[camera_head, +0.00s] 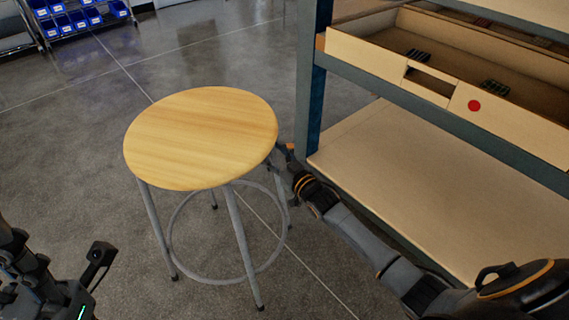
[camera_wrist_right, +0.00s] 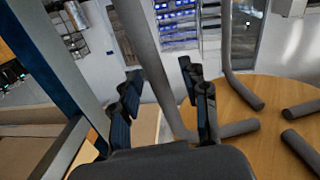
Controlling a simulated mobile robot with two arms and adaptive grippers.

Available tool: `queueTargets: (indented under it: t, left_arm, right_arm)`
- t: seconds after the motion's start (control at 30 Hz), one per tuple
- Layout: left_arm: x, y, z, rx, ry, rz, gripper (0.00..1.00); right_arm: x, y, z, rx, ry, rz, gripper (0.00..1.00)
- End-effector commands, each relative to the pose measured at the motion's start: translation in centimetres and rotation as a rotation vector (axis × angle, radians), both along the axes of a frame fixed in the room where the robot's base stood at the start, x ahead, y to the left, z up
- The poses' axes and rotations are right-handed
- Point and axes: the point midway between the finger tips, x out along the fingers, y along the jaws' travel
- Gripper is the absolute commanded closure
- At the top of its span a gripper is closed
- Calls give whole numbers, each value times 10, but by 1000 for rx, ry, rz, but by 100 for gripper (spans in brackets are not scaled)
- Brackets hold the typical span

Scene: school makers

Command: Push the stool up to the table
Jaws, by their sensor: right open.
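The stool (camera_head: 200,135) stands upright on the floor left of centre in the head view, with a round light-wood seat, grey metal legs and a ring. My right gripper (camera_head: 292,165) is by the right edge of the seat, partly hidden behind it. In the right wrist view my right gripper (camera_wrist_right: 165,95) is open, and a grey stool leg (camera_wrist_right: 155,65) passes between its fingers, seemingly not clamped. The seat's wooden underside (camera_wrist_right: 262,95) is at the right. My left gripper (camera_head: 95,265) is at the lower left, away from the stool; its finger opening is unclear. I cannot tell which furniture is the table.
A blue-grey framed bench or shelf unit (camera_head: 345,62) stands close on the right, with a wooden lower shelf (camera_head: 430,180) and a wooden tray (camera_head: 365,50) marked by a red dot. Blue bins (camera_head: 75,20) stand at the far left. Floor left of and behind the stool is clear.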

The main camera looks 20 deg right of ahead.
Motion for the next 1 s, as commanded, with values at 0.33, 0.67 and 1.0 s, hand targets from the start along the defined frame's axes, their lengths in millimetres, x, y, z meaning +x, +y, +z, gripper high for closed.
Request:
queueTargets:
  t: [0.33,0.67,1.0]
  left_arm:
    - [0,0,0,-2,4,0,60]
    - [0,0,-1,-2,4,0,60]
    - [0,0,-1,-2,4,0,60]
  right_arm:
    - [-72,-15,-1,-1,2,1,55]
    - [-102,-21,1,0,0,1,55]
    - [-103,-22,1,0,-1,0,55]
